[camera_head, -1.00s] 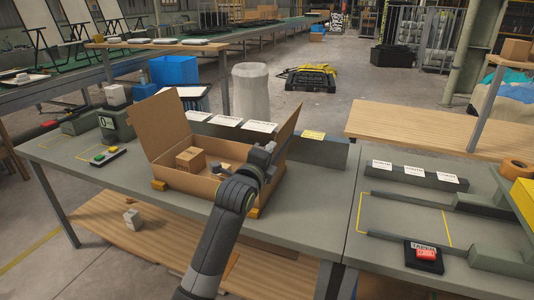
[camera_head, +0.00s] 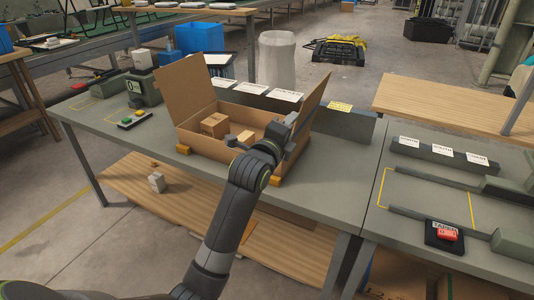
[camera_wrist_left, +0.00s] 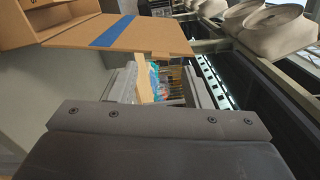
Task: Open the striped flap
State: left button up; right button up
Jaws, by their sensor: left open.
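An open-topped cardboard box (camera_head: 214,152) stands on the grey table. Its left flap (camera_head: 188,90) stands up and leans outward. Its right flap (camera_head: 312,101) also stands up, tilted outward, beside my left gripper (camera_head: 292,128). In the left wrist view, a cardboard flap with a blue stripe (camera_wrist_left: 111,32) lies just above the fingers. The stripe does not show in the head view, but this seems to be the right flap. My left gripper's fingers (camera_wrist_left: 166,86) are apart, with no flap clearly between them. My right gripper is out of view.
Small cartons (camera_head: 215,125) sit inside the box. A grey rail with white labels (camera_head: 286,95) runs behind it. A button block (camera_head: 133,120) stands left, and a red button (camera_head: 446,233) is on the right table. Bare tabletop lies right of the box.

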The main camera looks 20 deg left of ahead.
pick_arm(q)
jog(key=s+a+b, duration=0.1)
jog(key=s, duration=1.2)
jog(key=shift+s, duration=0.2)
jog(key=shift+w+f, duration=0.1)
